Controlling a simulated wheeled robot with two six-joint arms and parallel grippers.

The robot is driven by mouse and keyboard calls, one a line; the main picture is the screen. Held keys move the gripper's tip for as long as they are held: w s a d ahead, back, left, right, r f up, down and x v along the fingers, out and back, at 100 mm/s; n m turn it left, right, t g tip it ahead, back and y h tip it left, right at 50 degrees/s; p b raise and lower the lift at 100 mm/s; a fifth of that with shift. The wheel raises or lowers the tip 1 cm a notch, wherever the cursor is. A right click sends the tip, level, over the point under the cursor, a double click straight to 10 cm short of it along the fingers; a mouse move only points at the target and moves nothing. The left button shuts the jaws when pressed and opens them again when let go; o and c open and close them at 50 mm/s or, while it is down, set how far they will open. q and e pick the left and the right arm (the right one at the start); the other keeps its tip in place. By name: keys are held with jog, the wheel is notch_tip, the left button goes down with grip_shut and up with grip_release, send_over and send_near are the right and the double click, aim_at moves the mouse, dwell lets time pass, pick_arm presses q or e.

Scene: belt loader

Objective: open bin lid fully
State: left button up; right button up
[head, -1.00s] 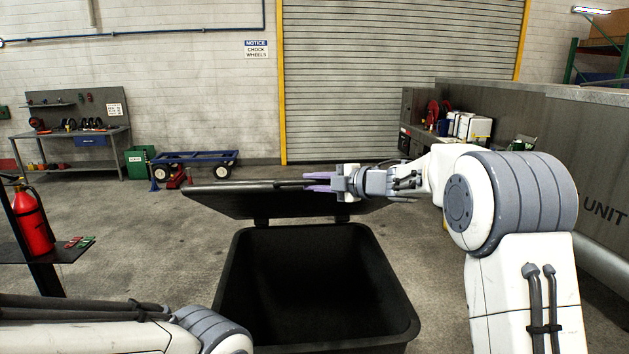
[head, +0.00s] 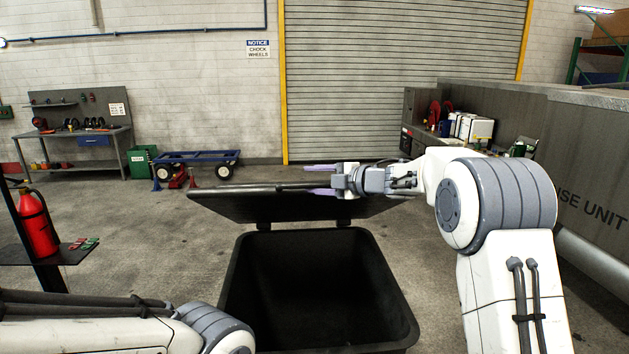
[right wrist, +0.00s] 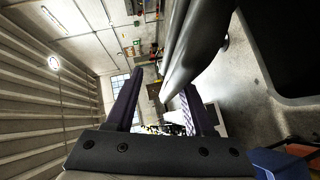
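The black bin (head: 400,325) stands in front of me with its mouth open and its inside dark and empty-looking. Its lid (head: 290,208) is raised at the far side on its hinges, tilted back, with its underside facing me. My right gripper (head: 320,180) is at the lid's upper edge, its two purple fingers spread apart. In the right wrist view the fingers (right wrist: 160,98) are also apart, and the lid's long edge (right wrist: 195,45) runs close by the right-hand finger; contact is unclear. My left arm shows at the lower left, but its gripper is out of view.
A blue cart (head: 200,160) stands on the floor behind the lid. A fire extinguisher (head: 36,225) and a dark shelf are at left. A long grey unit (head: 560,140) lines the right side. The floor behind the lid is mostly clear.

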dwell(0.3)
jog(key=shift+s+d, duration=0.1)
jog(key=shift+d, duration=0.1)
jog(key=b+v, duration=0.4)
jog(key=v, duration=0.6)
jog(key=shift+b, duration=0.3)
